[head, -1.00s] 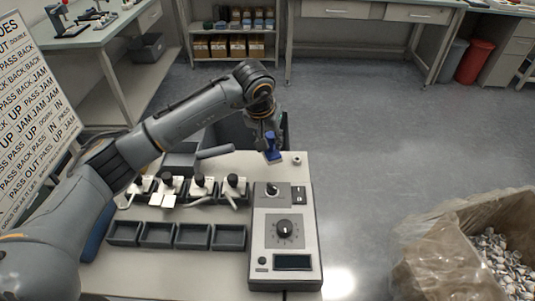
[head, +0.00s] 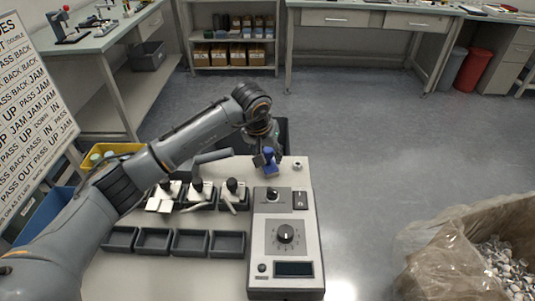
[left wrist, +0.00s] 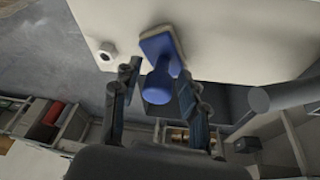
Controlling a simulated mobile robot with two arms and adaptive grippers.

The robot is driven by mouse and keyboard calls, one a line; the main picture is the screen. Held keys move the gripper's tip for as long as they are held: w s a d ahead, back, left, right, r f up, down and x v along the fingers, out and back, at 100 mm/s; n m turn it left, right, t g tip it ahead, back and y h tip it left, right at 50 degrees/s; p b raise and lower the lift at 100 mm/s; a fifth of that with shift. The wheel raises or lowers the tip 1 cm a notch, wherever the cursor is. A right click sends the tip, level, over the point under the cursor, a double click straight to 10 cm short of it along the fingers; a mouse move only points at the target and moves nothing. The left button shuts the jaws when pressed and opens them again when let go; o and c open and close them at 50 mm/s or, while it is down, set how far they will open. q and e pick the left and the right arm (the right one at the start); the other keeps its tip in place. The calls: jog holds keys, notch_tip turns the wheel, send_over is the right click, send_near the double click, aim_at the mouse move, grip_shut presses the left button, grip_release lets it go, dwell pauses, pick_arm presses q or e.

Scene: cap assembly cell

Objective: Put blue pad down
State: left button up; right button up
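The blue pad (left wrist: 157,86), with a rounded knob handle, is at the back edge of the light worktop (left wrist: 235,35), just behind the control box (head: 287,215). In the left wrist view its flat base appears to rest on the worktop. My left gripper (left wrist: 158,72) has its two dark fingers on either side of the knob. A gap shows between the left-hand finger and the knob, so the gripper looks open around it. In the head view the pad (head: 269,158) is partly hidden by the fingers. My right gripper is not in view.
A small white round part (head: 297,166) stands right of the pad. Several hand presses (head: 198,190) and a row of black trays (head: 191,242) are to the left. A lined box of caps (head: 470,250) stands at the right. The floor behind is clear.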

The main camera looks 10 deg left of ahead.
pick_arm(q)
jog(key=shift+r, duration=0.4)
jog(key=v, duration=1.1)
jog(key=shift+s+r+b, duration=0.2)
jog(key=shift+r+b, duration=0.1)
